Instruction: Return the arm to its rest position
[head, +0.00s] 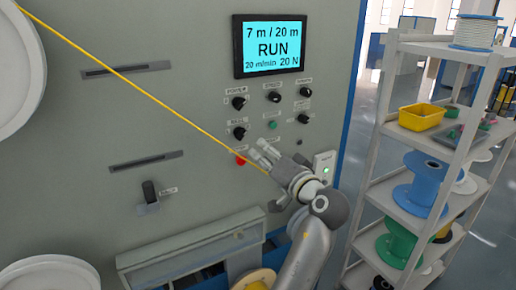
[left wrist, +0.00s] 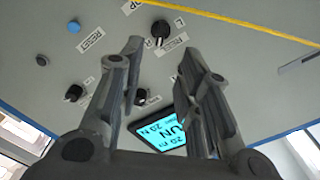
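My left gripper (head: 262,157) is in front of the machine's control panel, below the green button (head: 272,125) and just right of the red button (head: 240,159). In the left wrist view the two fingers (left wrist: 160,50) are apart with nothing between them. Knobs and the lit screen (left wrist: 178,130) show beyond them. My left arm rises from the bottom of the head view. The panel screen (head: 270,46) reads "7 m / 20 m", "RUN", "20 m/min", "20 N". My right gripper is not in view.
A taut yellow cable (head: 140,86) runs from the upper left down to behind my gripper; it also crosses the left wrist view (left wrist: 250,22). A white shelf rack (head: 372,160) with spools and a yellow bin (head: 421,117) stands right. A low trough (head: 190,250) juts out below.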

